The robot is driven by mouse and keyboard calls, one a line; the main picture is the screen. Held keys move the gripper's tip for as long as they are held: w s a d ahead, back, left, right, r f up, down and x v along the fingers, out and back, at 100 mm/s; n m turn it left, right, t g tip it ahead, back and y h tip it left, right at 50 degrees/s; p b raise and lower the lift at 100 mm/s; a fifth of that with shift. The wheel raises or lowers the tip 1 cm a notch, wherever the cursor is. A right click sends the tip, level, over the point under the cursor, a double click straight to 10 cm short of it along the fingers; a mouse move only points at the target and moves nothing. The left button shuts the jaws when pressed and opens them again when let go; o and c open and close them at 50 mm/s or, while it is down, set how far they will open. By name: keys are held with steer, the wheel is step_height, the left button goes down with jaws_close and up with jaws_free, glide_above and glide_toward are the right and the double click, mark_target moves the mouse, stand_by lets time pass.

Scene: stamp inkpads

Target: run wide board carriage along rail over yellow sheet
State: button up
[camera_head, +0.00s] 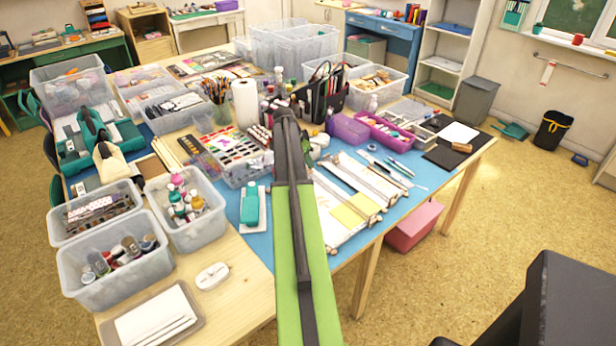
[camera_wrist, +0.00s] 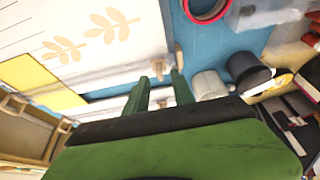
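Two long pale boards with rail-like edges lie side by side on the blue mat, a left one (camera_head: 335,213) and a right one (camera_head: 370,181). I cannot tell which part is the wide carriage. The yellow sheet (camera_head: 354,210) lies at the near end of the boards; it also shows at the left of the wrist view (camera_wrist: 38,84). In the wrist view, my gripper (camera_wrist: 160,84) has two green fingers standing apart, above a white rail piece with small wooden knobs (camera_wrist: 158,69). Contact is unclear. In the head view my arm hides the gripper.
A pink tray (camera_head: 385,131) and pens (camera_head: 400,168) lie beyond the boards. Clear bins (camera_head: 188,208) crowd the left.

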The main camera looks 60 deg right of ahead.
steer(key=b+x, duration=0.1)
steer(key=x, duration=0.1)
steer(key=shift+f, duration=0.25)
steer(key=shift+r, duration=0.15)
jaws_close()
stand_by(1.1)
